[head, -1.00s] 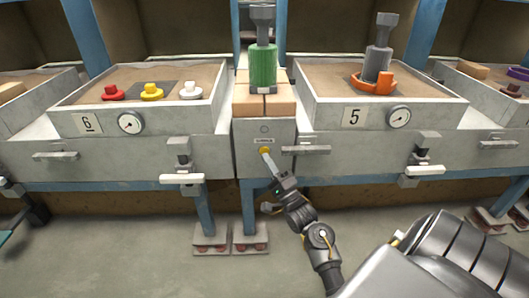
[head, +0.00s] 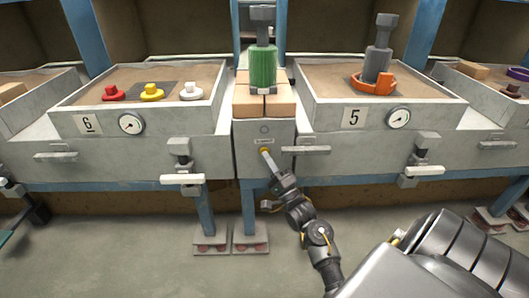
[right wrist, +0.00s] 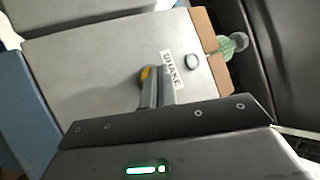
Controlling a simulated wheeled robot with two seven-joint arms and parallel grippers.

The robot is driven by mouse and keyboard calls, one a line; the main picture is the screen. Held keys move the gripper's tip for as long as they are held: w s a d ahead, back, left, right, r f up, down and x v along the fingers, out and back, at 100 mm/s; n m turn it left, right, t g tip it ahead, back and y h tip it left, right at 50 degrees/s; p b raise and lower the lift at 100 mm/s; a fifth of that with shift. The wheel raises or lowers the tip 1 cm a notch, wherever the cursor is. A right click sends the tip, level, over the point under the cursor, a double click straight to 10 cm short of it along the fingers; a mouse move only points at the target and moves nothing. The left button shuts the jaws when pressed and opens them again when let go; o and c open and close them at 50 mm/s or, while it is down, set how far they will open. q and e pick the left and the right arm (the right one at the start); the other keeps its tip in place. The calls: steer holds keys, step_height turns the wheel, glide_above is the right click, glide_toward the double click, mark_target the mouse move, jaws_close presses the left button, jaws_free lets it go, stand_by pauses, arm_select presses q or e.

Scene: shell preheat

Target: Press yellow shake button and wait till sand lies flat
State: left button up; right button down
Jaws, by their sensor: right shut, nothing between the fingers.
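The yellow shake button (head: 264,151) is on the grey front panel between boxes 6 and 5. It also shows in the right wrist view (right wrist: 146,74), partly hidden by a finger, beside a label reading SHAKE (right wrist: 171,70). My right gripper (head: 267,157) is shut and empty. Its fingertips (right wrist: 157,78) are at the button, seemingly touching it; how far it is pressed I cannot tell. The sand in box 6 (head: 115,76) and in box 5 (head: 330,80) looks mostly level. My left gripper is not in view.
Red (head: 114,93), yellow (head: 152,92) and white (head: 191,91) pieces lie in box 6. An orange clamp-like piece (head: 372,87) and a grey post stand in box 5. A green cylinder (head: 263,68) stands on bricks above the panel. A handle (head: 306,150) juts out right of the button.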

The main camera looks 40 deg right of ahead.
steer(key=shift+w+d, duration=0.25)
steer(key=shift+w, duration=0.05)
stand_by(0.6)
stand_by(0.4)
steer(key=shift+s+a+p, duration=0.5)
steer(key=shift+s+p, duration=0.15)
steer(key=shift+p, duration=0.15)
steer(key=shift+s+a+p, duration=0.75)
steer(key=shift+s, duration=0.25)
steer(key=shift+s+a+p, duration=0.75)
steer(key=shift+s, duration=0.25)
